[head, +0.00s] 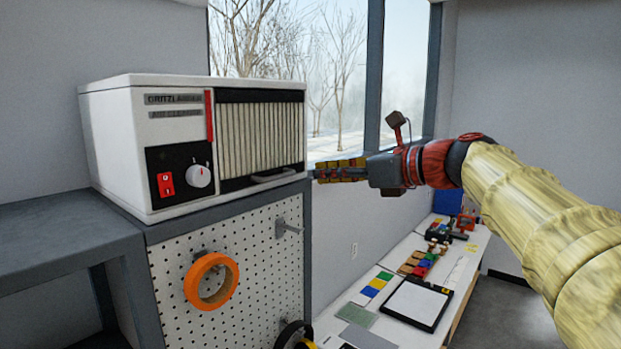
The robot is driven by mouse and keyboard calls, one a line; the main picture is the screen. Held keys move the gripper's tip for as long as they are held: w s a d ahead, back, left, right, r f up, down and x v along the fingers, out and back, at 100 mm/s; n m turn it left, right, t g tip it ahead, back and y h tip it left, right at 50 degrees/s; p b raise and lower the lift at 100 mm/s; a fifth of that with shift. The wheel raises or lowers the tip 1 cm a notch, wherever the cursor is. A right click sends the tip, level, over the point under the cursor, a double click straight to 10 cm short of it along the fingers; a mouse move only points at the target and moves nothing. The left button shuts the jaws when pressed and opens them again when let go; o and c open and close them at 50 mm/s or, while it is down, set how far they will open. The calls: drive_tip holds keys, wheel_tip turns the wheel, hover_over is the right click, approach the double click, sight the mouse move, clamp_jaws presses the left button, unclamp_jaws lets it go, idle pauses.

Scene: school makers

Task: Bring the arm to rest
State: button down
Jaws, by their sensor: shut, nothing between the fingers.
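My arm, in a pale yellow sleeve, reaches in from the right of the head view. My gripper (323,171) points left at its end, with a red and dark wrist behind it. Its yellow and dark fingers are shut with nothing seen between them. The fingertips are close to the right front edge of the white air cleaner (178,125), near its handle. I cannot tell whether they touch it.
The air cleaner stands on a grey cabinet with a pegboard side (255,255), where an orange tape roll (211,281) hangs. A metal peg (288,229) sticks out. Below my arm, a white bench (362,331) holds colored blocks and a dark-framed tablet (416,303). A window (345,70) is behind.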

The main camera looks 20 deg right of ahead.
drive_tip(key=shift+s+d+n, duration=1.1)
drive_tip(key=shift+s+d, duration=0.45)
drive_tip(key=shift+s, duration=0.35)
drive_tip(key=s+d+f+n+g+h+b, duration=0.15)
drive_tip(key=f+n, duration=0.25)
drive_tip(key=f, duration=0.5)
drive_tip(key=s+d+f+n+g+h+b, duration=0.1)
drive_tip(key=d+f+n+g+h, duration=0.2)
drive_tip(key=f, duration=0.6)
drive_tip(key=s+a+f+n+h+b, duration=0.1)
drive_tip(key=s+f+n+b, duration=0.5)
drive_tip(key=f, duration=0.9)
drive_tip(key=s+a+f+n+g+h+b, duration=0.1)
drive_tip(key=s+a+f+n+b, duration=0.3)
drive_tip(key=f, duration=1.2)
drive_tip(key=s+a+f+n+g+h+b, duration=0.1)
drive_tip(key=s+a+f+n+h+b, duration=0.2)
drive_tip(key=s+f+n+b, duration=0.6)
drive_tip(key=s+f+b, duration=0.4)
drive_tip(key=s+f, duration=0.2)
drive_tip(key=f, duration=0.1)
drive_tip(key=shift+b, duration=0.4)
